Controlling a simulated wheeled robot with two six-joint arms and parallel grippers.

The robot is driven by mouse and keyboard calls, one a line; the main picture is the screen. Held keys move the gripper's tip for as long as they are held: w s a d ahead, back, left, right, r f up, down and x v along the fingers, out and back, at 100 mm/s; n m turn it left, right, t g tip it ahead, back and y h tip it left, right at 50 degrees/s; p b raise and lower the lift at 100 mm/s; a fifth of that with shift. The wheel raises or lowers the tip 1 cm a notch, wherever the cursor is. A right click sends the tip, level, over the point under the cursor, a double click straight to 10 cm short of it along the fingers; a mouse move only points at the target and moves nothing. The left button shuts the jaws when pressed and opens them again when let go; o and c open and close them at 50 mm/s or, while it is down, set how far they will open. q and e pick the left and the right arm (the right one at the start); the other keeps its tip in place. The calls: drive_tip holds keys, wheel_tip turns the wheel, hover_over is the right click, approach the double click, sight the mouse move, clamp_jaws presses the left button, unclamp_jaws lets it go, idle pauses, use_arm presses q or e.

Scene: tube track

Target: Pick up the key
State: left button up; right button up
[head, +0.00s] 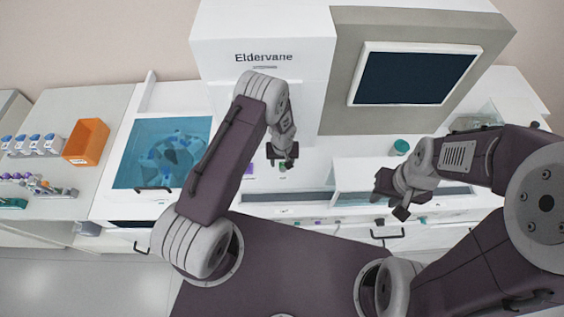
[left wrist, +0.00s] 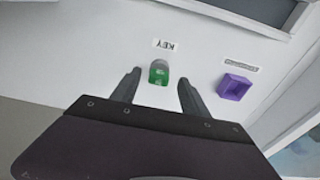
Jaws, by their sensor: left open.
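The key (left wrist: 159,75), green with a pale grey top, stands on the white surface beside a label reading KEY (left wrist: 166,45). My left gripper (left wrist: 159,80) is open, with one finger on either side of the key in the left wrist view and a visible gap to each. I cannot tell its exact height above the surface. In the head view my left gripper (head: 283,160) is over the white counter, with a bit of green just below it. My right gripper (head: 391,198) is to the right, apart from the key, its fingers spread and empty.
A purple square holder (left wrist: 235,87) with its own label sits near the key; it also shows in the head view (head: 250,168). A large white machine (head: 265,95) with a dark screen (head: 415,78) rises behind. An orange bin (head: 86,142) stands on the left counter.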

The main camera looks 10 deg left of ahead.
use_arm(q)
drive_tip(key=shift+w+d+f, duration=0.1)
drive_tip(key=shift+d+f, duration=0.15)
drive_tip(key=shift+f, duration=0.45)
drive_tip(key=shift+a, duration=0.25)
drive_tip(key=c, duration=1)
clamp_jaws()
drive_tip(key=shift+r, duration=0.1)
